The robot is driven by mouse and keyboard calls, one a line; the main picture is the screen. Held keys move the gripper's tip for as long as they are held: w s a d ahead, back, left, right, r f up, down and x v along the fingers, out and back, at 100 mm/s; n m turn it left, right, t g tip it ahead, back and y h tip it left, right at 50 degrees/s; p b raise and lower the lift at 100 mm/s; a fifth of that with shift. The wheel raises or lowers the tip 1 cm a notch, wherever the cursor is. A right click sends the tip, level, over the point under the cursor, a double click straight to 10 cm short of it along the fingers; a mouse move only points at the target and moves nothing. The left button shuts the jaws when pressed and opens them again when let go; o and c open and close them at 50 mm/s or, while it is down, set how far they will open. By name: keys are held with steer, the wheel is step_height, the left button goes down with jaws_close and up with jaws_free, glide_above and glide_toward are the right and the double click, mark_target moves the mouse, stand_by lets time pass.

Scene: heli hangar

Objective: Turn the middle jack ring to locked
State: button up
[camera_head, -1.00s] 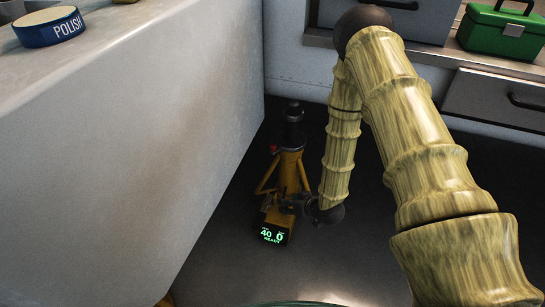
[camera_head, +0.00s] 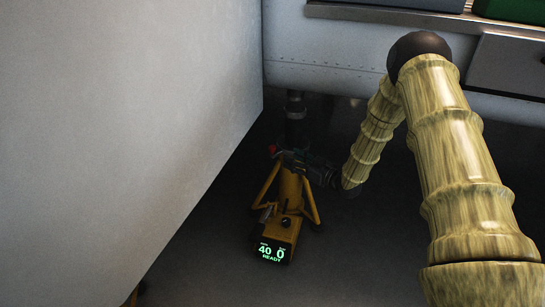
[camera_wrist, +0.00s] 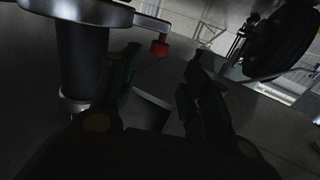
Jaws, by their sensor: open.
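A yellow tripod jack (camera_head: 291,185) stands on the dark floor by the white wall, with a dark column (camera_head: 295,105) on top. Its box has a lit green display (camera_head: 271,252) reading 40, 0 and READY. A small red knob (camera_head: 274,149) shows at the collar's left. In the wrist view a grey metal ring (camera_wrist: 75,10) surrounds a dark column, and its short arm carries the red knob (camera_wrist: 160,47). My gripper (camera_wrist: 160,75) is open, its fingers below and either side of the knob, apparently not touching it. In the head view my gripper (camera_head: 300,162) partly hides the collar.
A large pale wall or panel (camera_head: 120,120) fills the left side, close to the jack. Grey drawers (camera_head: 510,65) stand at the upper right. The wrist view shows a black wheel (camera_wrist: 282,45) at the upper right. The floor right of the jack looks clear.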

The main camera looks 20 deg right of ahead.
mark_target(275, 148)
steer(key=b+x, duration=0.4)
steer(key=x, duration=0.7)
steer(key=shift+r, duration=0.2)
steer(key=shift+c, duration=0.3)
jaws_close()
